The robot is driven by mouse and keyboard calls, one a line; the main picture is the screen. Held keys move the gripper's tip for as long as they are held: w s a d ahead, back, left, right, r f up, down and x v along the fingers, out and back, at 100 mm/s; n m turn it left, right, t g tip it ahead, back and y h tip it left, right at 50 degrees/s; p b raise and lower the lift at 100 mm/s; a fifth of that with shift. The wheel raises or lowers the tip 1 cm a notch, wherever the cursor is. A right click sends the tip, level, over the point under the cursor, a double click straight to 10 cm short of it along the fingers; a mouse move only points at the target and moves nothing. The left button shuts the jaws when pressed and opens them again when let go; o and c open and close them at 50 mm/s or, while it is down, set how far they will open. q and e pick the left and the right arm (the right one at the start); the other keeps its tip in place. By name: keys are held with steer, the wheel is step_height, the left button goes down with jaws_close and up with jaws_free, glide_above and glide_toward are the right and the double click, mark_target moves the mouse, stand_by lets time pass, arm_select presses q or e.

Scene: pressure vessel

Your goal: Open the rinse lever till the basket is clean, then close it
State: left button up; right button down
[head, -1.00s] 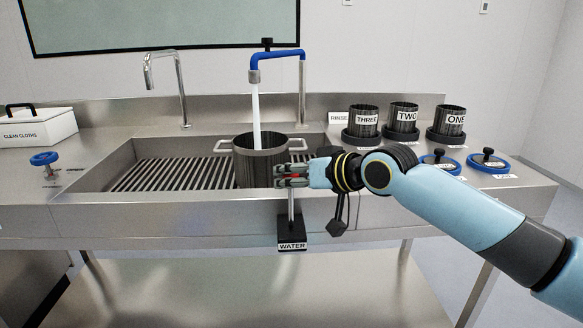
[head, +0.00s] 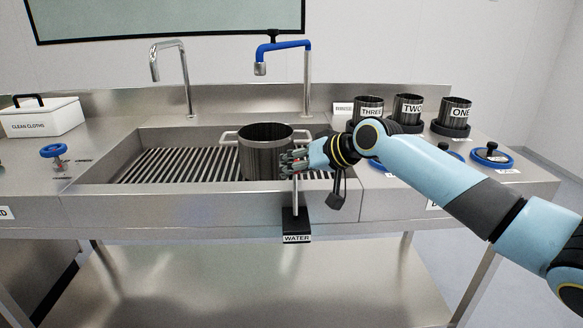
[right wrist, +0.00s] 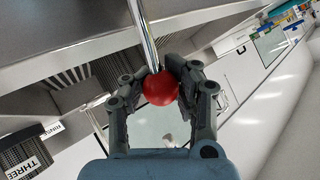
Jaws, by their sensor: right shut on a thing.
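The dark metal basket (head: 264,152) with two side handles stands on the slatted rack in the sink. The blue-topped rinse spout (head: 283,47) is above it, and no water runs from it. The rinse lever (head: 296,208) is a metal rod rising from a black block labelled WATER at the sink front. My right gripper (head: 293,162) is at the rod's top, just in front of the basket. In the right wrist view its fingers (right wrist: 164,88) are shut on the lever's red ball knob (right wrist: 160,89). My left gripper is not in view. The basket's inside is mostly hidden.
Cups labelled THREE (head: 369,109), TWO (head: 408,109) and ONE (head: 455,112) stand at the right on dark round bases. Blue-rimmed discs (head: 492,156) lie before them. A CLEAN CLOTHS box (head: 41,118) and a blue valve wheel (head: 54,151) are at left.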

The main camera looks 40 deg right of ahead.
steer(key=shift+w+d+r, duration=0.1)
steer(key=shift+d+r, duration=0.05)
steer(key=c, duration=1.4)
jaws_free()
steer(key=shift+c, duration=0.2)
steer(key=o, duration=0.4)
steer(key=shift+s+d, duration=0.25)
steer(key=shift+o, duration=0.2)
steer(key=shift+a, duration=0.1)
steer(key=shift+s, duration=0.1)
steer(key=v, duration=1.1)
steer(key=shift+s+r, duration=0.25)
steer(key=shift+f, duration=0.1)
